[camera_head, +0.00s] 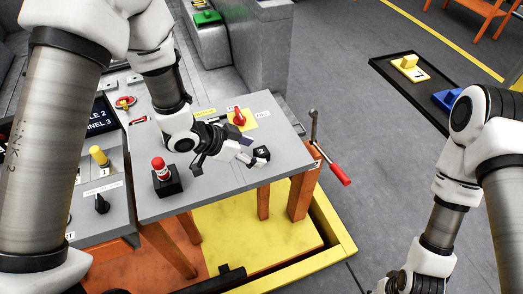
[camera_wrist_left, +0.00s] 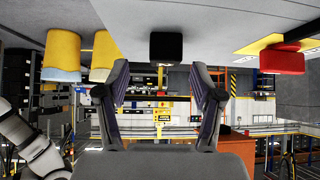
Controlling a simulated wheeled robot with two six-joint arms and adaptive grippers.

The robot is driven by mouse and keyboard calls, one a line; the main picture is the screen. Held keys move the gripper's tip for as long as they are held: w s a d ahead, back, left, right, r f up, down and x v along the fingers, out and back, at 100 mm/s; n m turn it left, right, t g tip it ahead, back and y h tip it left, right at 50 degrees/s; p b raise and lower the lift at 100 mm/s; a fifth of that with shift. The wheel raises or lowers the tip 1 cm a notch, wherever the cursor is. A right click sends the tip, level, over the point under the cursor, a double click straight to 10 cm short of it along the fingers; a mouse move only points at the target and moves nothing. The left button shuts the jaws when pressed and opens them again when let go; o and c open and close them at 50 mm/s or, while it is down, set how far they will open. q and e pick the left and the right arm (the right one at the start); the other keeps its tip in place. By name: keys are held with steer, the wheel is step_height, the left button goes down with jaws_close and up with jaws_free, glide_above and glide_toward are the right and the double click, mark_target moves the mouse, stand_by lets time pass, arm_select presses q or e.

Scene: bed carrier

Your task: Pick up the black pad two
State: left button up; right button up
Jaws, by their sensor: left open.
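The black pad two (camera_head: 261,155) is a small dark block with a white mark on top. It sits near the front right edge of the grey table (camera_head: 215,180). My left gripper (camera_head: 247,152) is open, low over the table, with its fingertips just left of the pad. In the left wrist view the black pad (camera_wrist_left: 166,47) appears beyond the gap between the two open fingers (camera_wrist_left: 158,88), with nothing held between them. Of my right arm only links show at the right; its gripper is out of view.
A red switch on a yellow plate (camera_head: 249,122) stands behind the pad. A red and white button on a black base (camera_head: 168,184) stands left of the gripper. A red-handled lever (camera_head: 338,174) is at the table's right edge. A black tray (camera_head: 393,72) holds yellow and blue blocks.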

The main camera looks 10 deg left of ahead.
mark_target(261, 152)
arm_select(q)
steer(key=x, duration=0.4)
steer(key=shift+w+f, duration=0.15)
steer(key=shift+w, duration=0.35)
steer(key=shift+s, duration=0.2)
steer(key=shift+s+r, duration=0.15)
steer(key=shift+r, duration=0.05)
steer(key=c, duration=1.2)
steer(key=shift+r, duration=0.1)
